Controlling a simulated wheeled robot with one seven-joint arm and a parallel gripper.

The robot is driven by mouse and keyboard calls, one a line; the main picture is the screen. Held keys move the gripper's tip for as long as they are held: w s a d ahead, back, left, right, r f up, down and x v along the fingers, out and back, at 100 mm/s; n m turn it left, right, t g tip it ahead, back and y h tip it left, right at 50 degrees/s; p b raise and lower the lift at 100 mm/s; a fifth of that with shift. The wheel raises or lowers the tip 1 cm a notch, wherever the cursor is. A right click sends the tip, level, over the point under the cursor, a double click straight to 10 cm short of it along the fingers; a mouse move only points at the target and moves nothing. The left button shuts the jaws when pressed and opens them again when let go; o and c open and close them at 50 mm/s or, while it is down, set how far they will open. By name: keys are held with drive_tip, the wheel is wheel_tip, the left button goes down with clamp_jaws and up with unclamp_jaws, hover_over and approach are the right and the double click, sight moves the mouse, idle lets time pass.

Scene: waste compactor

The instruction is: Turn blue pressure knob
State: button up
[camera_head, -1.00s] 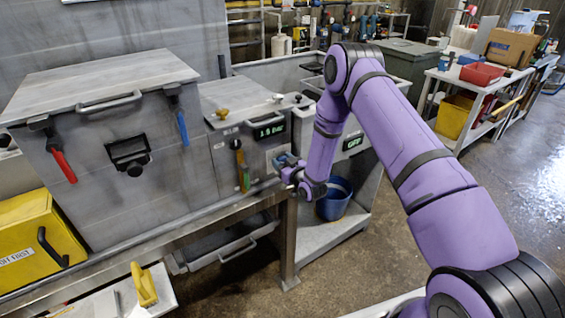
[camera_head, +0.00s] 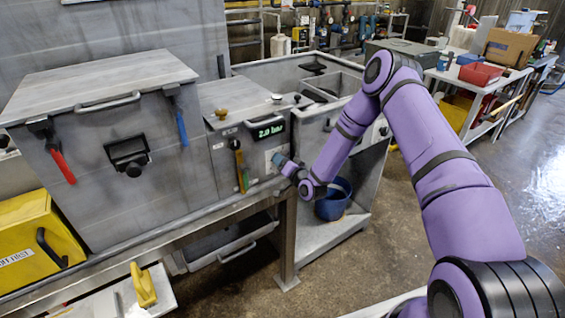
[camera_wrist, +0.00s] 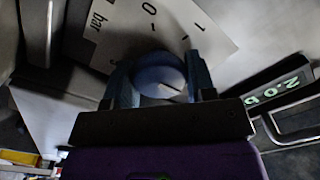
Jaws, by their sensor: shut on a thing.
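The blue pressure knob (camera_wrist: 160,78) sits on a white dial plate (camera_wrist: 190,30) marked "bar" with numbers, seen in the wrist view. My gripper (camera_wrist: 158,85) is shut on the knob, one finger on each side of it. In the head view my gripper (camera_head: 286,165) is at the front of the grey control box, and the knob is mostly hidden there. The green display (camera_head: 267,130) above it reads 2.0 bar. A white pointer line shows on the knob's face in the wrist view.
A grey compactor box (camera_head: 110,170) with red and blue levers stands left of the control box. A blue bucket (camera_head: 333,200) stands on a low shelf below my forearm. A yellow case (camera_head: 35,240) is at the far left.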

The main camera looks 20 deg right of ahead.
drive_tip(key=shift+m, duration=0.6)
drive_tip(key=o, duration=0.9)
drive_tip(key=v, duration=1.1)
drive_tip(key=shift+w, duration=0.1)
